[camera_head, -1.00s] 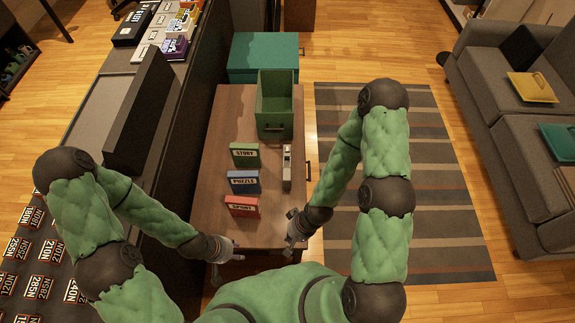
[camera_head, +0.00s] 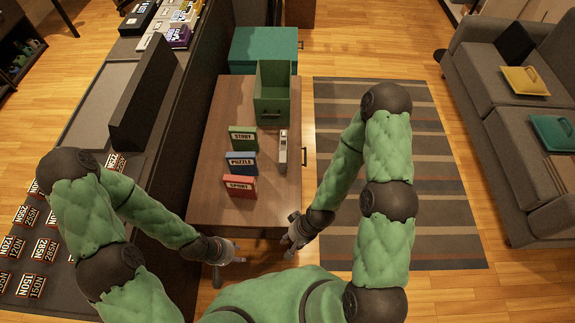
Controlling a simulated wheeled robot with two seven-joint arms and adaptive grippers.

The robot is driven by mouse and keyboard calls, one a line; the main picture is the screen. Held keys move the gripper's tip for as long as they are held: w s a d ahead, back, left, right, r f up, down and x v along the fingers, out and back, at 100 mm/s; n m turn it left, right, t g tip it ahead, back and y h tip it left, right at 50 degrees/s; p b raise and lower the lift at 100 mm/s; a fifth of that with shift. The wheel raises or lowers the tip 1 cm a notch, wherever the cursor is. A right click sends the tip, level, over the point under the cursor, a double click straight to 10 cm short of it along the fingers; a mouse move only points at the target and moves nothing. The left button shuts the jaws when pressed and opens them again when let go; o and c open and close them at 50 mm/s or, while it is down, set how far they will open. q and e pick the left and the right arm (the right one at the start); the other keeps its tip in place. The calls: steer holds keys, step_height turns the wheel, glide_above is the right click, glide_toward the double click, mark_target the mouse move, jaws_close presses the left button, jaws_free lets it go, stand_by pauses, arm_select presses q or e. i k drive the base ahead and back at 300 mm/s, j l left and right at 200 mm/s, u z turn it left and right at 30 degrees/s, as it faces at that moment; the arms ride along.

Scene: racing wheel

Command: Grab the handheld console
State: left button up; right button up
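The handheld console is most likely the slim grey-white device (camera_head: 283,150) standing on the brown table (camera_head: 213,179), to the right of the game boxes. My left gripper (camera_head: 232,262) is at the table's near left edge, apart from it. My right gripper (camera_head: 291,250) is at the near right corner, also apart from it. Both grippers are small here, and their finger opening cannot be made out. Neither visibly holds anything.
Green STORY (camera_head: 243,139), blue PUZZLE (camera_head: 241,164) and red SPORT (camera_head: 239,186) boxes stand in a column on the table. A green open bin (camera_head: 272,108) stands behind. A dark counter (camera_head: 181,130) borders the left; a striped rug (camera_head: 390,240) lies right.

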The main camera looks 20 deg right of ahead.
mark_target(283, 141)
steer(key=k+j+u, duration=0.1)
steer(key=k+u, duration=0.3)
steer(key=k+j+u, duration=0.2)
steer(key=k+u, duration=0.2)
steer(key=l+u, duration=0.35)
steer(key=l, duration=0.2)
steer(key=l+u, duration=0.3)
steer(key=l, duration=0.3)
steer(key=l+u, duration=0.35)
steer(key=l, duration=0.25)
steer(key=k+l, duration=0.1)
steer(key=l, duration=0.95)
steer(key=k+l, duration=0.15)
steer(key=l, duration=0.9)
steer(key=k, duration=0.05)
